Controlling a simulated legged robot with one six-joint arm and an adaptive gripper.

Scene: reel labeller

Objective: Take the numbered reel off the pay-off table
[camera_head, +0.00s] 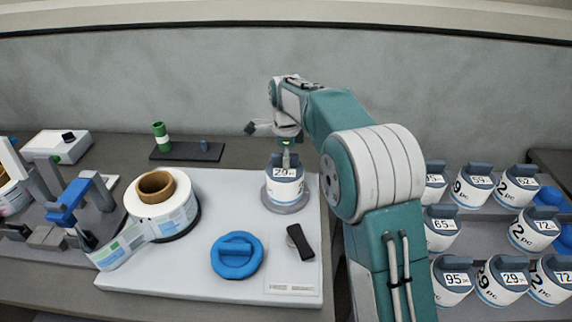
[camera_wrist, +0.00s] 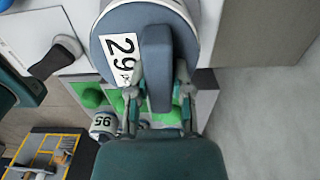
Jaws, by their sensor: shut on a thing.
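The numbered reel (camera_head: 284,186) is a white roll with a blue-grey top and a label reading 29. It is upright on or just over a round grey base at the right rear of the pay-off table (camera_head: 190,278); I cannot tell whether it touches. My gripper (camera_head: 287,150) is above it, pointing down. In the wrist view my gripper (camera_wrist: 157,88) is shut on the raised grip bar of the numbered reel (camera_wrist: 116,25), one finger on each side. The reel's underside is hidden.
A large label roll (camera_head: 158,197), a blue knob (camera_head: 237,256) and a black lever (camera_head: 300,242) are on the table. Several numbered reels (camera_head: 500,281) stand in rows at right, beyond my arm. A dark tray (camera_head: 186,152) with a green cylinder (camera_head: 161,136) lies behind.

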